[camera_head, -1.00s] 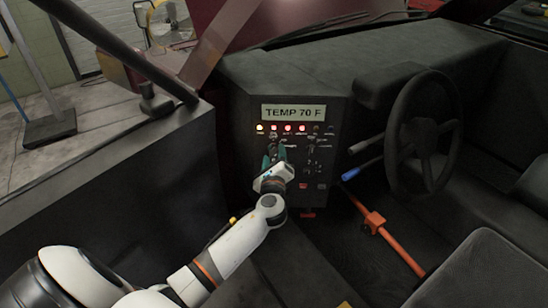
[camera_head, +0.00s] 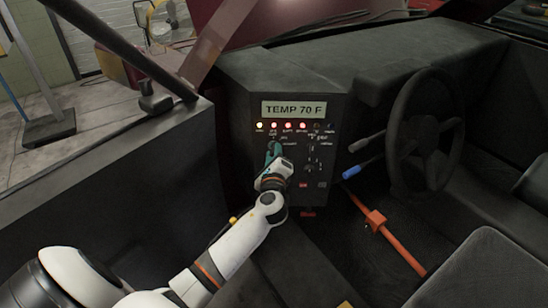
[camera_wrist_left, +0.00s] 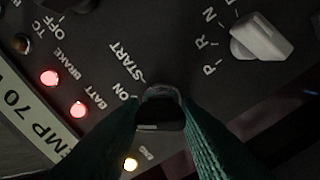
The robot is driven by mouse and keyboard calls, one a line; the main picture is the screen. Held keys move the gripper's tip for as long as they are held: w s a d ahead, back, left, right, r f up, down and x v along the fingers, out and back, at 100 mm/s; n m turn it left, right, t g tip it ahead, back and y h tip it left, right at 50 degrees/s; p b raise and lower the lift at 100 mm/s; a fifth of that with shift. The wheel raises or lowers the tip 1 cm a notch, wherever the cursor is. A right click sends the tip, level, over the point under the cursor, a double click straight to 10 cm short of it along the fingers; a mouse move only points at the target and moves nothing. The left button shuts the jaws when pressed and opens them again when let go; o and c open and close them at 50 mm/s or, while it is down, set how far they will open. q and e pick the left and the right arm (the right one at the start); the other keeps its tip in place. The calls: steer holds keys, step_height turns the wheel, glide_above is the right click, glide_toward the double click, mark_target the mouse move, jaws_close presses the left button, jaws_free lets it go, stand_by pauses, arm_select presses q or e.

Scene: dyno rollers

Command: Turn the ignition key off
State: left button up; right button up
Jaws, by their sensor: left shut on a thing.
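The ignition key (camera_wrist_left: 160,97) shows in the left wrist view as a dark, grey-rimmed head between my green fingertips. The labels START and ON are printed beside it on the black panel; which one it points to I cannot tell. My left gripper (camera_wrist_left: 163,122) is shut on the key. In the head view my left gripper (camera_head: 273,150) reaches the upper left of the dashboard panel (camera_head: 325,180), below the lit lamps, and hides the key there. My right gripper is not in view.
A TEMP 70 F display (camera_head: 294,110) sits above one yellowish-white and several red lit lamps. A white P-R-N selector knob (camera_wrist_left: 261,38) is near the key. A steering wheel (camera_head: 424,130) stands to the right; an orange bar (camera_head: 400,248) crosses the footwell.

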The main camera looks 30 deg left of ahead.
arm_select(q)
steer(key=shift+n+b, duration=1.95)
steer(key=shift+n, duration=1.65)
steer(key=o, duration=1)
steer(key=shift+s, duration=0.1)
